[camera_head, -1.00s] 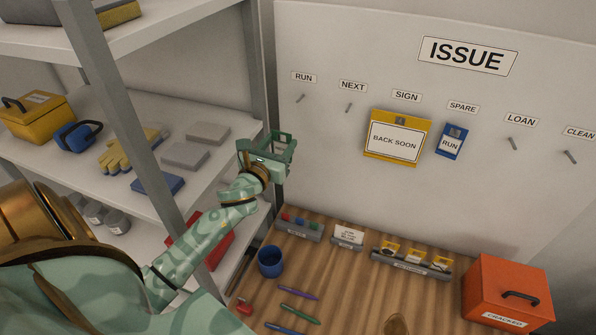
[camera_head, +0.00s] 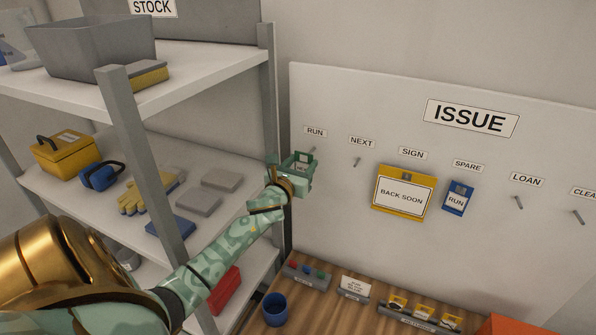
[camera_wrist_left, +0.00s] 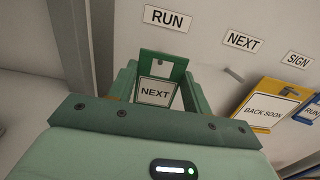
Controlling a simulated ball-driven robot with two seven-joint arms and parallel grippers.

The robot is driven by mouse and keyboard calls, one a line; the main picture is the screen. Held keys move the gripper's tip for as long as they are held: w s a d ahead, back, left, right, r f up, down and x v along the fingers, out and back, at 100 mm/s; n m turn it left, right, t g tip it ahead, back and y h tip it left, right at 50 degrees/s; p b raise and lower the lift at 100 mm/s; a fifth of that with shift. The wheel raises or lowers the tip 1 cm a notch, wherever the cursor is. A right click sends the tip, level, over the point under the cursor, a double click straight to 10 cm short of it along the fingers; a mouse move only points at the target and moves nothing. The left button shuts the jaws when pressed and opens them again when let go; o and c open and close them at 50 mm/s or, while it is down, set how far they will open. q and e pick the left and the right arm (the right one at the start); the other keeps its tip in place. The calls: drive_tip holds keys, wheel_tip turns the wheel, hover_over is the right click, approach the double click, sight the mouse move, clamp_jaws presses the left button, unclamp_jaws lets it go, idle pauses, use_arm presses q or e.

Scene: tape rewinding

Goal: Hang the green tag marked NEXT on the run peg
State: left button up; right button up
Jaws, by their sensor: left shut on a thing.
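The green tag marked NEXT (camera_wrist_left: 156,91) is upright between the fingers of my left gripper (camera_wrist_left: 158,98), its white NEXT face toward the wrist camera. In the head view my left gripper (camera_head: 299,166) is shut on it, just below and left of the run peg (camera_head: 312,150), under the RUN label (camera_head: 315,131). In the wrist view the tag's green top with its hole is below the RUN label (camera_wrist_left: 167,18); the run peg cannot be made out there. Whether tag and peg touch cannot be told. My right gripper is not in view.
The peg under NEXT (camera_head: 357,162) is bare. A yellow BACK SOON sign (camera_head: 402,193) and a blue RUN tag (camera_head: 457,198) hang to the right. The grey shelf unit (camera_head: 270,100) stands close left of my gripper. A wooden bench (camera_head: 330,311) lies below.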

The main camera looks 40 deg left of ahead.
sight(314, 151)
use_arm(q)
drive_tip(key=shift+f+b+x, duration=0.15)
drive_tip(key=shift+b+x, duration=0.4)
drive_tip(key=shift+x, duration=0.5)
drive_tip(key=shift+f+b+x, duration=0.15)
drive_tip(key=shift+b+x, duration=0.35)
drive_tip(key=shift+x, duration=0.6)
drive_tip(key=shift+w+a+f+b, duration=0.25)
drive_tip(key=shift+w+f+b, duration=0.15)
drive_tip(key=shift+w+b, duration=0.2)
drive_tip(key=o, duration=1)
drive_tip(key=shift+s, duration=0.1)
drive_tip(key=b+v, duration=0.1)
drive_tip(key=v, duration=1.5)
drive_tip(key=shift+s, duration=0.2)
